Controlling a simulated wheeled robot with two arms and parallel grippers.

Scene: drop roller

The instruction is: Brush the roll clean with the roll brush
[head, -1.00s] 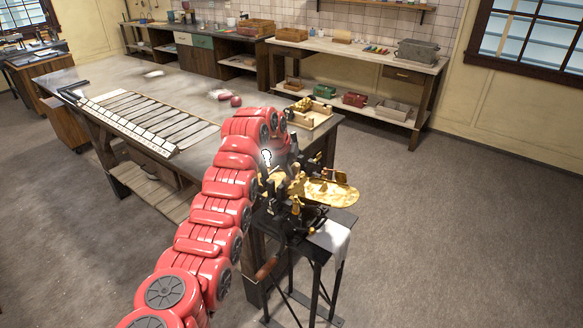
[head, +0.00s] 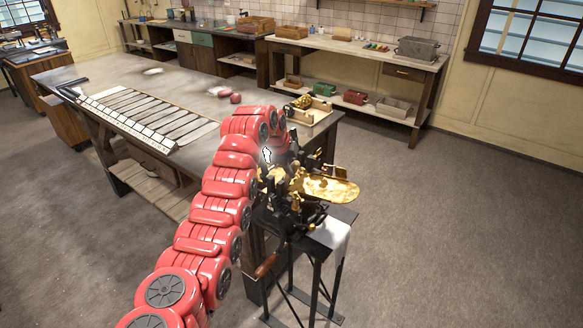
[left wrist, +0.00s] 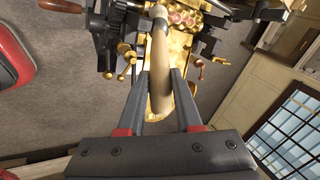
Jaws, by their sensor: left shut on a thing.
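The roll machine (head: 292,205) stands on a black metal stand beside the table, with dark frame parts, brass fittings and a gold tray (head: 332,190) to its right. In the left wrist view, the roll (left wrist: 180,18) shows as brassy, bumpy parts with reddish spots at the top. My left gripper (left wrist: 162,80) is shut on the tan, curved handle of the roll brush (left wrist: 160,50). The handle's far end reaches up beside the roll. The bristles are not clearly visible, so I cannot tell if they touch. In the head view my red left arm hides most of the gripper.
A large table (head: 190,95) with a slatted rack (head: 140,118), red round things (head: 235,98) and a wooden tray (head: 322,112) lies behind my arm. A wooden-handled crank (head: 266,266) sticks out low from the machine. A white cloth (head: 332,236) hangs on the stand. Floor at right is clear.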

